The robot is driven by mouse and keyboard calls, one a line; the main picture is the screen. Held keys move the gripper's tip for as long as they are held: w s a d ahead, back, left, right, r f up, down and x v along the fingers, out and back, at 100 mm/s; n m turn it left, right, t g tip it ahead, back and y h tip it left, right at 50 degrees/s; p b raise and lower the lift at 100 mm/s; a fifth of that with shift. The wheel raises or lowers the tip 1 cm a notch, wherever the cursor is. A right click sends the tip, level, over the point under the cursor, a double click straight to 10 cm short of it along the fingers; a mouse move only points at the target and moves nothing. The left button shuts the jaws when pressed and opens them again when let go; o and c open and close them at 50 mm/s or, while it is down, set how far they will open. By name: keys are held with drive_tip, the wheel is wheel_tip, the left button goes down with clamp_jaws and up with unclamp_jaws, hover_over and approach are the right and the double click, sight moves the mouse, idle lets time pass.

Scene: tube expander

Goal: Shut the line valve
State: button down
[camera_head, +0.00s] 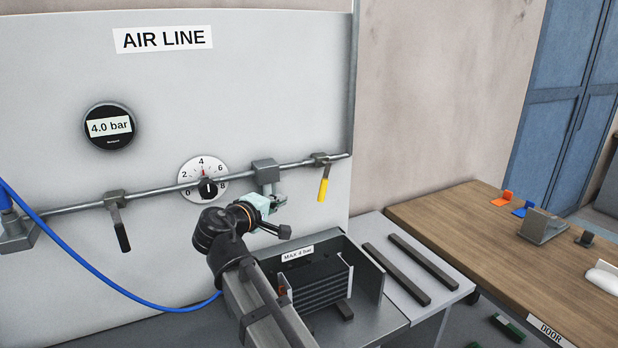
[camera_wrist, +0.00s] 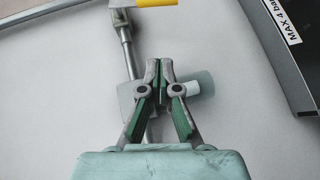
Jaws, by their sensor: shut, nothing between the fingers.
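A grey pipe (camera_head: 235,178) runs across the white panel and carries two lever valves. The valve at the right has a yellow lever (camera_head: 323,189) hanging down, roughly across the pipe. The valve at the left has a black lever (camera_head: 121,236) that also hangs down. Which one is the line valve is not labelled. My gripper (camera_head: 280,201) is below and left of the yellow lever, near a grey block fitting (camera_head: 264,171) on the pipe. In the wrist view my gripper (camera_wrist: 160,64) is shut and empty, apart from the yellow lever (camera_wrist: 156,2) at the top edge.
A dial (camera_head: 202,180) with a black knob and a gauge reading 4.0 bar (camera_head: 110,127) are on the panel. A tray (camera_head: 367,277) marked "MAX 4 bar" stands below right of my gripper. A wooden table (camera_head: 450,220) is at the right; a blue hose (camera_head: 95,281) hangs left.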

sight(323, 183)
drive_tip(key=s+d+p+x, duration=0.1)
drive_tip(key=p+x, duration=0.4)
drive_tip(key=x, duration=0.7)
drive_tip(key=shift+w+d+f, duration=0.15)
drive_tip(key=shift+d+f, duration=0.2)
drive_tip(key=shift+d, duration=0.5)
